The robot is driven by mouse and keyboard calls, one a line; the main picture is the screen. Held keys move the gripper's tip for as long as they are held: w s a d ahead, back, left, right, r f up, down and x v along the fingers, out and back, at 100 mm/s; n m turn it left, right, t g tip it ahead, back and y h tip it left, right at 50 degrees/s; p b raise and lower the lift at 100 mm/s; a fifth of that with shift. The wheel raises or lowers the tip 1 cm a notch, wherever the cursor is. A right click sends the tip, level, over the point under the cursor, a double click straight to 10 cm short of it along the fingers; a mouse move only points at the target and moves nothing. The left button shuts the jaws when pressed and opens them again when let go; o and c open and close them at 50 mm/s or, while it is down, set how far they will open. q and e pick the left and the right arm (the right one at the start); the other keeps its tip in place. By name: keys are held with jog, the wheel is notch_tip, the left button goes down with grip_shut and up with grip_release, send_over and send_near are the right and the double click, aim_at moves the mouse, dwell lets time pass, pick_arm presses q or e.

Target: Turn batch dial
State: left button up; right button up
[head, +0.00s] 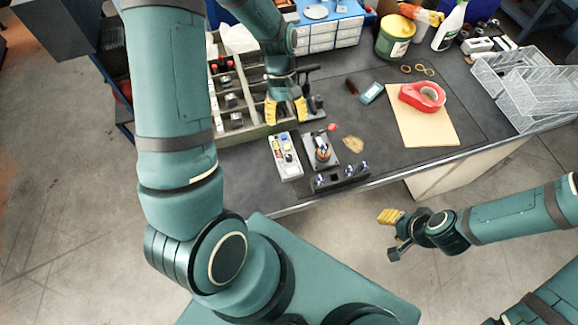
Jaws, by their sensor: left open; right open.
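No part is clearly labelled as the batch dial. Small dark and silver knob-like parts show on a low black block (341,177) at the bench's front edge. Behind it stands a dark plate with an upright knob-like part (322,150). A pale control box (285,157) with coloured buttons lies to the left. My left gripper (286,112) is open, its yellow fingertips pointing down beside the compartment tray, behind the control box and apart from it. My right gripper (391,217) is open and empty, off the front of the bench above the floor.
A compartment tray (252,133) lies at left. A red tape roll (422,96) rests on a tan sheet (425,130). A green tub (394,38), a spray bottle (450,25) and wire baskets (535,90) stand farther right.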

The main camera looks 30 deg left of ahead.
aim_at(289, 156)
pick_arm(q)
jog(key=shift+n, duration=0.7)
jog(key=b+x, duration=0.1)
jog(key=x, duration=0.7)
jog(key=b+x, duration=0.1)
jog(key=x, duration=0.4)
jog(key=shift+a+f+b, duration=0.1)
jog(key=shift+a+b, duration=0.2)
jog(key=shift+b, duration=0.05)
pick_arm(e)
jog(key=f, duration=0.1)
jog(key=s+f, duration=0.1)
jog(key=f, duration=0.1)
jog(key=shift+s+d+f, duration=0.1)
jog(key=shift+s+f, duration=0.05)
jog(key=shift+s, duration=0.05)
pick_arm(q)
grip_shut()
